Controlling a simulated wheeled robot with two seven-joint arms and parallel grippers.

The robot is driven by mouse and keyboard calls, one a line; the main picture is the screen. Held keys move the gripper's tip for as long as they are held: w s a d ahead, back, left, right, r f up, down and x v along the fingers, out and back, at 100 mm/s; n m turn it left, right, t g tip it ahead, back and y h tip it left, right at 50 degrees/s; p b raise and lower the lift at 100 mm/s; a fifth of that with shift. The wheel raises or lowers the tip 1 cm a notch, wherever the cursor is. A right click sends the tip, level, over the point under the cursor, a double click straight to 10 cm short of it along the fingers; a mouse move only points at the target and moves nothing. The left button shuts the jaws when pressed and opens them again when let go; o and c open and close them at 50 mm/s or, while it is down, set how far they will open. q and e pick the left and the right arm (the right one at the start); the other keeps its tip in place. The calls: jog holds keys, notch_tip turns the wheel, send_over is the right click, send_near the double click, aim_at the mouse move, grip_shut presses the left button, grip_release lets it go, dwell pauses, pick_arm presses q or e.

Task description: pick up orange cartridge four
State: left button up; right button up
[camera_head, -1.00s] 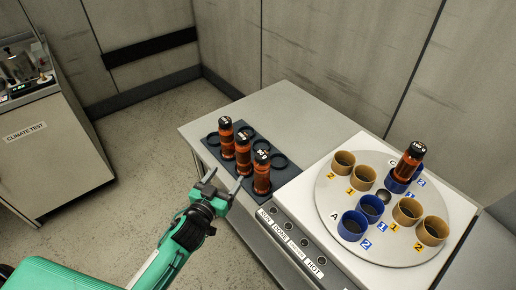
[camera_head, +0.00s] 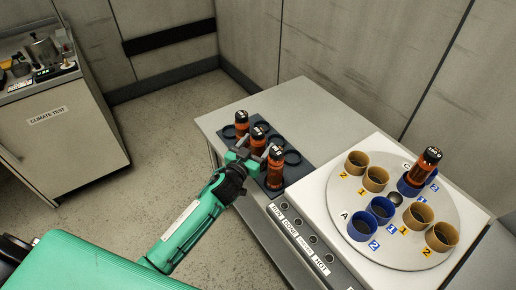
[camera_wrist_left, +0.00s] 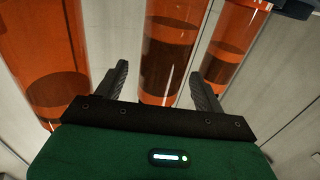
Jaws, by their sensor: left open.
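Three orange cartridges with black caps stand upright in the dark rack (camera_head: 296,172): a far one (camera_head: 242,124), a middle one (camera_head: 258,138) and a near one (camera_head: 275,168). Their cap numbers are too small to read surely. A fourth orange cartridge (camera_head: 422,168) leans in a blue cup on the turntable. My left gripper (camera_head: 248,153) is open at the rack's left side, level with the middle cartridge. In the left wrist view, the middle cartridge (camera_wrist_left: 167,55) stands between and beyond the open fingers, with one cartridge on each side. My right gripper is not in view.
The white turntable (camera_head: 396,243) carries several blue and tan cups to the right of the rack. A panel with labelled buttons (camera_head: 300,238) fronts the machine. The rack has empty rings (camera_head: 292,157) on its right. Grey table top (camera_head: 285,97) behind the rack is clear.

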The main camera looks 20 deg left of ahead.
pick_arm(q)
jog(key=shift+w+d, duration=0.15)
jog(key=shift+w, duration=0.6)
jog(key=shift+w+d, duration=0.15)
jog(key=shift+w, duration=0.6)
jog(key=c, duration=1)
jog(key=shift+c, duration=0.8)
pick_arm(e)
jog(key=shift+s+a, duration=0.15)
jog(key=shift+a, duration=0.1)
pick_arm(q)
jog(key=shift+r, duration=0.15)
